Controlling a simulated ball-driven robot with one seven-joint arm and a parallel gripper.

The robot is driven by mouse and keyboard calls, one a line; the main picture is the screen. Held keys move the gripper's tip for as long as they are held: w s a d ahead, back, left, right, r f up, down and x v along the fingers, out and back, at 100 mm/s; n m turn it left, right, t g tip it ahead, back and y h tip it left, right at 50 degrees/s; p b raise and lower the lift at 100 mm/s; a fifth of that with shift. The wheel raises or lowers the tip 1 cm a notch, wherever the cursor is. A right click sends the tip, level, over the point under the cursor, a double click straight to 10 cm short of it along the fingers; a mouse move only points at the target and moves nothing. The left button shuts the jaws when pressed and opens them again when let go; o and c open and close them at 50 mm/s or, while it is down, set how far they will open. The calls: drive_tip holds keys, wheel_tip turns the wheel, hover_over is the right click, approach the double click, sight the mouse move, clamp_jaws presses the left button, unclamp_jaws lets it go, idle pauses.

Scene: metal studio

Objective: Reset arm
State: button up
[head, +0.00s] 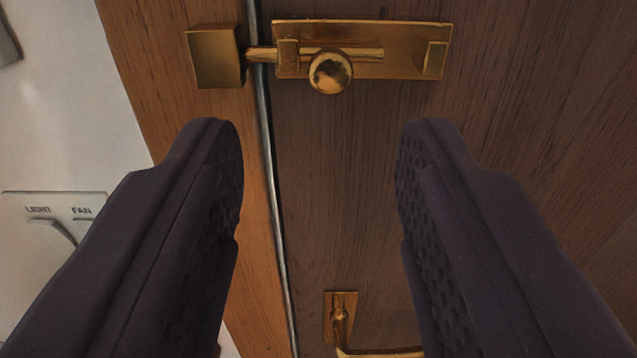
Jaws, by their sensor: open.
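My gripper (318,150) is open and empty in the head view. Its two dark, textured fingers stand wide apart, pointing up toward a brass slide bolt (400,62). The bolt's round knob (330,71) shows above and between the fingertips, apart from them. The bolt's bar reaches left across the gap into a brass keeper block (214,56) on the wooden frame. How far the fingertips are from the door cannot be told.
A dark wooden door (330,200) fills the middle and right, with a brass lever handle (341,322) low between the fingers, partly cut off. A lighter wooden frame (160,75) runs at left. A switch panel (60,205) marked LIGHT and FAN is on the pale wall.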

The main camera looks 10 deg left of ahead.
drive_tip(key=shift+s, duration=0.2)
drive_tip(key=w+a+r+m+h+b, duration=0.1)
drive_tip(key=a+r+h+b, duration=0.5)
drive_tip(key=a+r+b, duration=0.55)
drive_tip(key=s+a+r+y+b, duration=0.1)
drive_tip(key=s+a+r+b, duration=0.2)
drive_tip(key=s+a, duration=0.2)
drive_tip(key=s+a+r+g+b, duration=0.1)
drive_tip(key=s+a+r+b, duration=0.2)
drive_tip(key=s+a, duration=0.2)
drive_tip(key=s+a+r+m+g+y+b, duration=0.1)
drive_tip(key=s+a+r+b, duration=0.2)
drive_tip(key=s, duration=0.7)
drive_tip(key=shift+s+a+r+y+b, duration=0.35)
drive_tip(key=shift+a+b, duration=0.25)
drive_tip(key=shift+a, duration=0.4)
drive_tip(key=shift+f, duration=0.1)
